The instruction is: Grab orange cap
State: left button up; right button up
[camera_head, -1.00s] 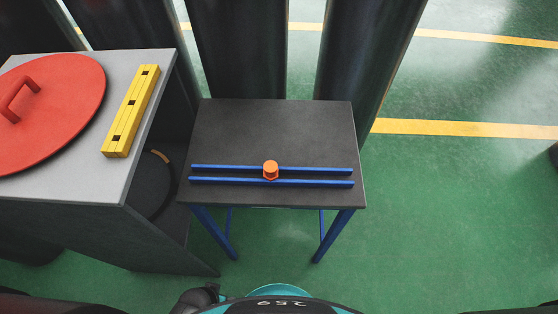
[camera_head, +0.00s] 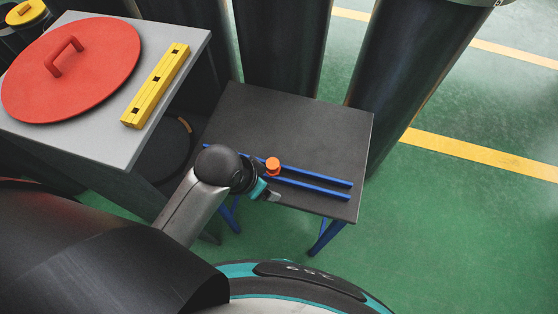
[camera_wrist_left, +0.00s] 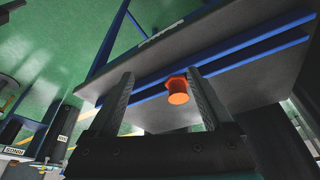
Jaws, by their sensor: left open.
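The orange cap (camera_head: 273,166) is a small flanged cylinder at the two blue rails (camera_head: 318,188) on the dark table. My left gripper (camera_head: 270,194) is at the table's front edge, close to the cap on its near side. In the left wrist view the cap (camera_wrist_left: 177,90) shows between and beyond the two open fingers of the left gripper (camera_wrist_left: 160,97), nearer the right finger. Whether a finger touches it I cannot tell, but the jaws are not closed on it. My right gripper is not in view.
The dark table (camera_head: 290,115) has free room behind the rails. To the left, a grey cabinet (camera_head: 190,50) carries a red round lid (camera_head: 100,60) with a handle and a yellow slotted bar (camera_head: 156,85). Dark columns (camera_head: 410,75) stand behind the table.

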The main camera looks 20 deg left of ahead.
pick_arm(q)
jog(key=w+d+r+m+g+h, duration=0.1)
jog(key=w+d+r+m+h, duration=0.1)
jog(key=w+d+r+m, duration=0.6)
notch_tip(320, 180, up, 4)
jog(key=r+m+g+y+p, duration=0.15)
jog(key=m+y, duration=0.25)
jog(key=m, duration=0.8)
send_over(272, 163)
jog(key=f, duration=0.1)
jog(key=shift+g, duration=0.45)
jog(key=f, duration=0.3)
jog(key=f+b, duration=0.1)
jog(key=f, duration=0.2)
jog(key=f+b, duration=0.1)
jog(key=f, duration=0.3)
jog(key=shift+w+d, duration=0.1)
jog(key=shift+w, duration=0.2)
jog(key=f, duration=0.1)
jog(key=f+b, duration=0.1)
jog(key=f, duration=0.3)
jog(key=shift+s+b, duration=0.35)
grip_shut()
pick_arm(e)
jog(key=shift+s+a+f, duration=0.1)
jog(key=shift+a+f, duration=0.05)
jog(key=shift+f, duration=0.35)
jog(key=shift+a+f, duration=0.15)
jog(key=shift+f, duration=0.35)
